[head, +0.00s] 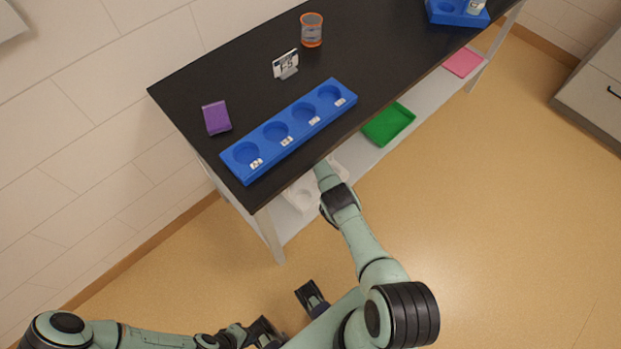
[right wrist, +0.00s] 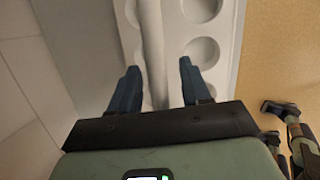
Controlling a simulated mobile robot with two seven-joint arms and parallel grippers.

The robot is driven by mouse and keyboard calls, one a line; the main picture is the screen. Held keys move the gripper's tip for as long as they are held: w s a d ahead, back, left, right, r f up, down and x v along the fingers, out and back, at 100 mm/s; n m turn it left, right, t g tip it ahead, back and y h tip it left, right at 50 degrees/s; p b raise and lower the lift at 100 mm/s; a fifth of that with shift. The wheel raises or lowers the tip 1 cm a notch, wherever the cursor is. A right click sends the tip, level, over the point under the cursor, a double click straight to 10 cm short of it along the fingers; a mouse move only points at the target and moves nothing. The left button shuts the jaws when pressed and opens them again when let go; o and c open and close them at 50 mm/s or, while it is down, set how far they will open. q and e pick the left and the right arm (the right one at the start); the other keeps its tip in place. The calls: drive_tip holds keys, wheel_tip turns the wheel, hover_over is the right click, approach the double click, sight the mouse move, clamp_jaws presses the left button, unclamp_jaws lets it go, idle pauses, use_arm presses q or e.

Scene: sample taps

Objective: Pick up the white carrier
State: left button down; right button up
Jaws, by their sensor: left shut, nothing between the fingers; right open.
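The white carrier (head: 303,195) sits on the low shelf under the black tabletop, partly hidden by the tabletop and my right arm. In the right wrist view the carrier (right wrist: 205,62) shows round wells on either side of a long raised white bar. My right gripper (right wrist: 158,88) is open, with one blue finger on each side of the bar and nothing gripped. Whether the fingers touch it I cannot tell. In the head view the right gripper is hidden under the tabletop. My left gripper (head: 270,331) is shut and empty, low over the floor, away from the carrier.
The black tabletop (head: 230,85) overhangs the shelf. On it are a blue rack (head: 290,130) with labelled wells, a purple block (head: 216,117), an orange cup (head: 311,30) and a sign (head: 286,64). A green tray (head: 388,124) and pink mat (head: 463,62) lie on the shelf.

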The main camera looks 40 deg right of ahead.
drive_tip(key=shift+f+b, duration=0.25)
drive_tip(key=shift+b, duration=0.1)
drive_tip(key=shift+c, duration=0.3)
clamp_jaws()
